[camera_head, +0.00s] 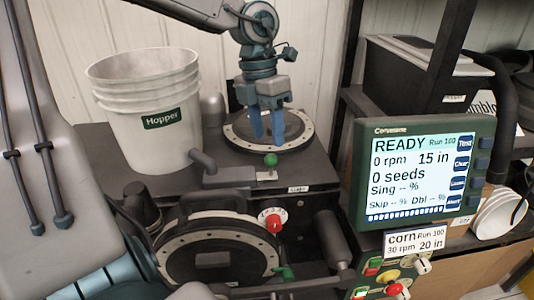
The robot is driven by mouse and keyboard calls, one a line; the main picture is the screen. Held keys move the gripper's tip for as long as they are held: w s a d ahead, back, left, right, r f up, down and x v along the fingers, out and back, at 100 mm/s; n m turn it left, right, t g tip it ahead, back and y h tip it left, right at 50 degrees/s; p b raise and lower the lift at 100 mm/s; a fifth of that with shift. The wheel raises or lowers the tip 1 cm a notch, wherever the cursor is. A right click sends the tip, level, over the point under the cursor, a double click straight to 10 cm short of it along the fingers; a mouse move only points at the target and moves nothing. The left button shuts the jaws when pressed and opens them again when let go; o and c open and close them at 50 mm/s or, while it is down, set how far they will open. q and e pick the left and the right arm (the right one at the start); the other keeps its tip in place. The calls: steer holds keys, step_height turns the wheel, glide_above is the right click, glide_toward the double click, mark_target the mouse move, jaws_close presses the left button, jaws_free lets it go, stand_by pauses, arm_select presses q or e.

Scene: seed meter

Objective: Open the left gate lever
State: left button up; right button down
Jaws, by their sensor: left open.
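A lever with a green ball knob (270,160) stands on a small plate at the front of the dark machine top. A second green handle (285,272) shows low, beside the front disc housing, partly hidden. I cannot tell from any label which is the left gate lever. My left gripper (268,140) points down with blue fingers parted, above the rear round disc (235,136). It is empty, behind and above the green ball knob and apart from it. My right gripper is not in view.
A white Hopper bucket (150,85) stands left of my gripper. A red knob (273,222) sits on a dial by the front disc housing (220,262). A monitor (422,172) reading READY stands right, above a control panel (388,280). Black shelving (352,60) stands behind it.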

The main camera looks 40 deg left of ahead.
mark_target(270, 156)
arm_select(q)
step_height(270, 156, down, 4)
steer(key=shift+d+r+p, duration=0.15)
steer(key=shift+r+p, duration=0.05)
steer(key=shift+p, duration=0.25)
steer(key=f, duration=0.3)
steer(key=shift+w+d+f+p, duration=0.1)
steer(key=shift+w+f+p, duration=0.1)
steer(key=shift+p, duration=0.15)
steer(key=shift+s+d+f, duration=0.1)
steer(key=shift+d+f, duration=0.1)
steer(key=shift+d, duration=0.05)
steer(key=shift+a, duration=0.1)
jaws_close()
steer(key=shift+f, duration=0.1)
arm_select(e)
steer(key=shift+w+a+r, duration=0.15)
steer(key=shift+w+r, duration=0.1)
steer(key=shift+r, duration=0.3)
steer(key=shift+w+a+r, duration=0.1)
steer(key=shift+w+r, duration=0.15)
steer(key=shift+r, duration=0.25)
